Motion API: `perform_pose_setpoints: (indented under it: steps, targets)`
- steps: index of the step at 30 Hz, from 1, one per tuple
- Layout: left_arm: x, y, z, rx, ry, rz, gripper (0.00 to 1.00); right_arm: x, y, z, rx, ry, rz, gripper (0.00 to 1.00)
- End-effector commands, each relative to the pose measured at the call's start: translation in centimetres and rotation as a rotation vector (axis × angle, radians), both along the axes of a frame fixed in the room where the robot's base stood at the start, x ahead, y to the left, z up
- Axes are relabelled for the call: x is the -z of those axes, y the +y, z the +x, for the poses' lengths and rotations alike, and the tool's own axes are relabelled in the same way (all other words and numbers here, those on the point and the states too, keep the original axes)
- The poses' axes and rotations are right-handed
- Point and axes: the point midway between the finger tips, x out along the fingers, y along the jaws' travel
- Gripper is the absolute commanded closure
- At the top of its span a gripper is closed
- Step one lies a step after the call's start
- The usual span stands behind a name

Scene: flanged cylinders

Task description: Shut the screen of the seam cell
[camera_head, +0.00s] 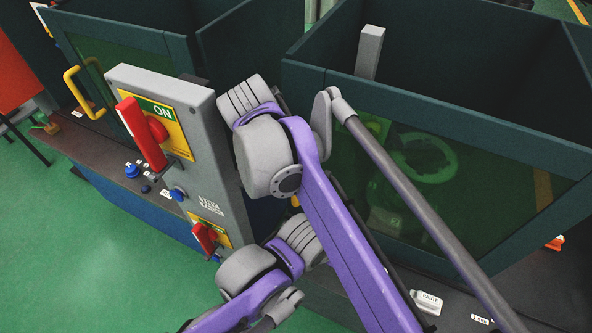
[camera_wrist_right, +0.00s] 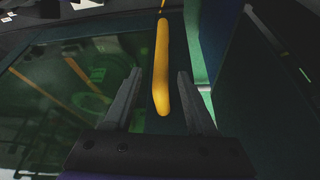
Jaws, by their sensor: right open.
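In the right wrist view a yellow bar handle (camera_wrist_right: 161,70) stands on the dark green frame of a screen (camera_wrist_right: 60,85) with a tinted window. My right gripper (camera_wrist_right: 158,76) is open, one finger on each side of the handle, with visible gaps to it. In the head view the right-hand cell has a dark-framed screen with a green window (camera_head: 470,175); a ring-shaped flanged part (camera_head: 425,158) shows dimly behind it. My purple arm covers this screen's left side, hiding the gripper there. Whether the screen stands ajar is unclear. My left gripper is not in view.
A grey control post (camera_head: 205,130) with a red lever (camera_head: 141,133) marked ON and a smaller red switch (camera_head: 205,237) stands just left of my arm. Another cell with a yellow handle (camera_head: 78,92) is at the far left. Green floor (camera_head: 80,240) is open at lower left.

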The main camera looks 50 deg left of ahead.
Motion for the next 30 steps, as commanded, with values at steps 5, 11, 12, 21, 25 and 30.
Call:
perform_pose_setpoints:
  steps: [5,11,12,21,25,30]
  targets:
    - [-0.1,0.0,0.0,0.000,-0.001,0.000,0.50,-2.0,-0.1,-0.8,-0.001,0.000,0.000,0.43]
    - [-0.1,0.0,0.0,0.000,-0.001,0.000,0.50,-2.4,-0.2,-1.0,0.000,0.000,0.000,0.43]
    - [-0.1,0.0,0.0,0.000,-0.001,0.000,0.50,-2.4,-0.2,-1.0,0.000,0.000,0.000,0.43]
    - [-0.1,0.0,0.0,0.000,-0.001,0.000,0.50,-2.3,-0.2,-0.9,0.000,0.000,0.000,0.43]
    - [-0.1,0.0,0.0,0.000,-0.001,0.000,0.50,-2.3,-0.2,-0.9,0.000,0.000,0.000,0.43]
    - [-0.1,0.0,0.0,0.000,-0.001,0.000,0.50,-2.3,-0.2,-1.0,0.000,0.000,0.000,0.43]
